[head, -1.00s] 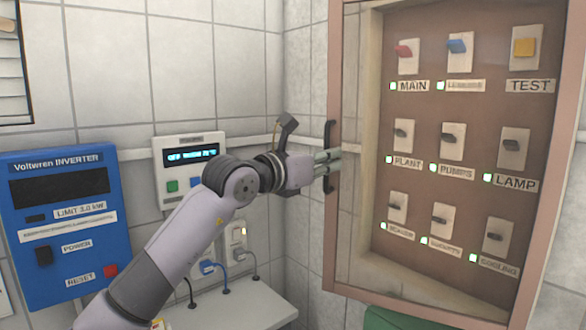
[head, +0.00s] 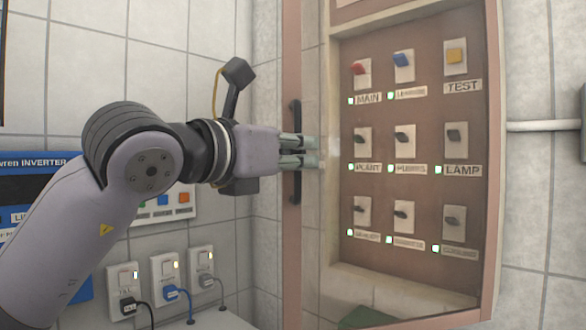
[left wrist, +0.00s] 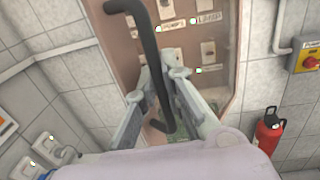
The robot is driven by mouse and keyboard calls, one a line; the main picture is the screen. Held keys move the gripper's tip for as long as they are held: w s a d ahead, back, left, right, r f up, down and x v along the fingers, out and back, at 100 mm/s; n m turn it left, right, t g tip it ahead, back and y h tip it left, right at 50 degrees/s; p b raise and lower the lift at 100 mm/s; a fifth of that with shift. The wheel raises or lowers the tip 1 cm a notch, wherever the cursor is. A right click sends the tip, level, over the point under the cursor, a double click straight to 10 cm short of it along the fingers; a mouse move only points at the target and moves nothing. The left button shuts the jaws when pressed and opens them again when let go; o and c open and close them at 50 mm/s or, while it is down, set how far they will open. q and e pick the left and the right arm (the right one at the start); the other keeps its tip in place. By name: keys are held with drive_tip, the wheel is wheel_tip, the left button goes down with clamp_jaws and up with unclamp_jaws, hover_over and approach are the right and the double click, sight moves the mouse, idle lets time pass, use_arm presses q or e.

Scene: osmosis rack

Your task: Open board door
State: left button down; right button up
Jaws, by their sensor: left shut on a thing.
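The board door (head: 292,250) has a pinkish frame and a clear pane, with the switch panel (head: 430,115) behind it. Wall tiles show between its handle edge and the panel's box, so it seems to stand somewhat off the box. The dark bar handle (head: 295,112) is upright on the left edge of the door. My left gripper (head: 302,151) comes from the left and is shut around the middle of the handle. In the left wrist view the handle (left wrist: 146,45) passes between the fingers of my left gripper (left wrist: 160,80). My right gripper is out of view.
Sockets with plugs (head: 168,290) are on the tiled wall below my left arm. A blue inverter box (head: 40,175) is partly hidden behind the arm. A red extinguisher (left wrist: 268,130) and a yellow switch box (left wrist: 305,58) are to the right in the left wrist view.

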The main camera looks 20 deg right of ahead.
use_arm(q)
drive_tip(key=shift+s, duration=0.1)
idle(0.3)
drive_tip(key=c, duration=1.7)
unclamp_jaws()
drive_tip(key=shift+a, duration=0.1)
drive_tip(key=v, duration=1.2)
drive_tip(key=shift+c, duration=0.6)
